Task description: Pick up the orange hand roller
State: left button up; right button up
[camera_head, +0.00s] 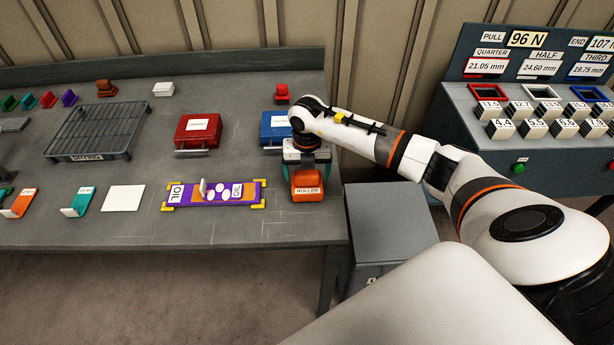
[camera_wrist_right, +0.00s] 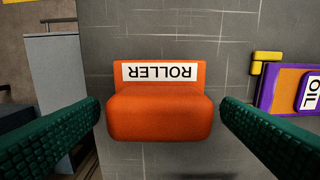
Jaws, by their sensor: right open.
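The orange hand roller (camera_head: 307,184) lies near the right end of the grey bench, with a white ROLLER label. In the right wrist view the roller (camera_wrist_right: 160,118) sits between the two green fingers, with a visible gap on each side. My right gripper (camera_head: 306,172) is open and above the roller, pointing down; its fingertips also show in the right wrist view (camera_wrist_right: 160,112). The roller rests on the bench and is not gripped. My left gripper is not in view.
A purple tray (camera_head: 235,184) with yellow corners lies left of the roller. A blue box (camera_head: 272,130) and a red box (camera_head: 198,131) stand behind. The bench's right edge is close by, with a grey cabinet (camera_head: 388,215) beyond it.

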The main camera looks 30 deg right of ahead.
jog(key=shift+f, duration=0.4)
jog(key=shift+c, duration=0.4)
jog(key=c, duration=1.2)
jog(key=shift+r, duration=0.1)
notch_tip(320, 180, up, 9)
jog(key=b, duration=0.3)
jog(key=shift+r, duration=0.5)
